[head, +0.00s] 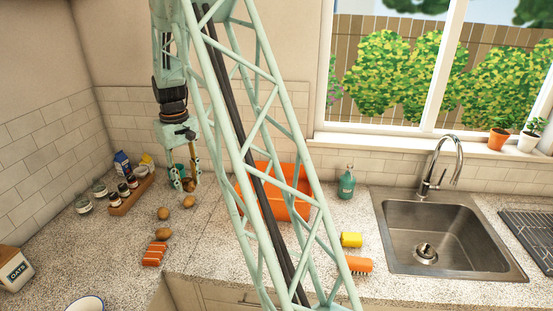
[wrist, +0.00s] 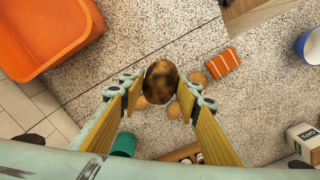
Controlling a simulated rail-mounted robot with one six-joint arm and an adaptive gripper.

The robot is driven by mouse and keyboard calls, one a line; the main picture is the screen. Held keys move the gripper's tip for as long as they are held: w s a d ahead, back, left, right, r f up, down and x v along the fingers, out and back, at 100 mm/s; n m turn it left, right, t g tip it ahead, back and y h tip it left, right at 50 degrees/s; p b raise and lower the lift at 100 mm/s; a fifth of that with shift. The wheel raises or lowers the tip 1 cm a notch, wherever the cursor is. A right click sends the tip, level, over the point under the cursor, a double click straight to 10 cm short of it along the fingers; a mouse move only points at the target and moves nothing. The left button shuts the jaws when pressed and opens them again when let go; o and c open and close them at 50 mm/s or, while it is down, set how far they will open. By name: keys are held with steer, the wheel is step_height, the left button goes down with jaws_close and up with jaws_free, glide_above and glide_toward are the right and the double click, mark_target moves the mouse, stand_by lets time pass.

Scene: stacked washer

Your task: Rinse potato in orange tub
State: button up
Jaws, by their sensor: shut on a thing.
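My gripper (head: 185,176) is shut on a brown potato with dark dirty patches (wrist: 161,82), seen between its fingertips in the wrist view. It holds the potato above the counter, left of the orange tub. The orange tub (head: 298,207) stands on the counter behind my arm's lattice, which hides part of it. The tub also shows at the upper left of the wrist view (wrist: 50,62). Three lighter potatoes lie loose on the counter below my gripper, one of them nearest the orange striped block (head: 163,233).
An orange striped block (head: 154,254) lies near the front edge. A wooden rack of jars (head: 132,194) stands at left.

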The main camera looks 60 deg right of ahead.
steer(key=s+d+p, duration=0.3)
steer(key=s+d, duration=0.3)
steer(key=d, duration=0.4)
steer(key=s+d+f+m+p, duration=0.1)
steer(key=s+d+p, duration=0.2)
steer(key=s+d, duration=0.3)
steer(key=s+d+f+m+p, duration=0.1)
steer(key=s+d+p, duration=0.2)
steer(key=d, duration=1.2)
steer(key=s, duration=0.2)
steer(key=shift+s+p, duration=0.3)
steer(key=shift+s, duration=0.1)
steer(key=shift+f, duration=0.25)
steer(key=shift+f+b, duration=1.6)
steer(key=shift+f, duration=3.9)
